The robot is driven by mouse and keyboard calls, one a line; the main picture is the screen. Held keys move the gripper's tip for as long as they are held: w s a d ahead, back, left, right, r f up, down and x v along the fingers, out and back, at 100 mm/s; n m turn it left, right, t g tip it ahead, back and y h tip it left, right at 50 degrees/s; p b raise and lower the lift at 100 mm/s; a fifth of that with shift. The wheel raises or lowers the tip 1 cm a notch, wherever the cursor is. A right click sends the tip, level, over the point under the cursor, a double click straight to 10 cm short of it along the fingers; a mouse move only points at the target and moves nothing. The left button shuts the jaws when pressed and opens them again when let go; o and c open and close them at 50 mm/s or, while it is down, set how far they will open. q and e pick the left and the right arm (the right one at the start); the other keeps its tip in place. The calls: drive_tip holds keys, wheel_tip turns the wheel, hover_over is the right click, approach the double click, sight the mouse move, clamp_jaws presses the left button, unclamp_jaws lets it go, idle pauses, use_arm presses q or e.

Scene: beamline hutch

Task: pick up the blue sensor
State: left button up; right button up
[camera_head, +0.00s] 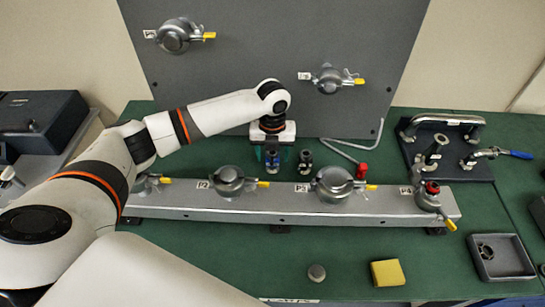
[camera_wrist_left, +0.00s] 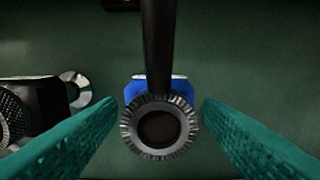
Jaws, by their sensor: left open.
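The blue sensor (camera_wrist_left: 132,92) is centred in the left wrist view, a blue body with a grey knurled ring and a dark round opening facing the camera. A dark rod-like shape runs over it from the top of that view. In the head view the sensor (camera_head: 272,169) shows between my left gripper's fingers, partly hidden. My left gripper (camera_head: 272,160) is open, pointing down behind the long metal rail. Its teal fingers lie on either side of the sensor, with a narrow gap visible at each side. My right gripper is not in view.
A black fitting (camera_head: 305,161) stands close to the right of my left gripper. The metal rail (camera_head: 290,210) with several valves runs in front. A bent metal rod (camera_head: 352,146), a yellow block (camera_head: 387,272) and a grey tray (camera_head: 501,272) are farther right. The green front table area is mostly clear.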

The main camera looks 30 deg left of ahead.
use_arm(q)
drive_tip(key=shift+s+f, duration=0.1)
drive_tip(key=shift+f, duration=1.3)
drive_tip(key=c, duration=1.2)
drive_tip(key=shift+o, duration=0.2)
wheel_tip(320, 180, up, 9)
drive_tip(key=shift+r+b, duration=0.1)
drive_tip(key=shift+b, duration=0.75)
drive_tip(key=shift+r, duration=0.5)
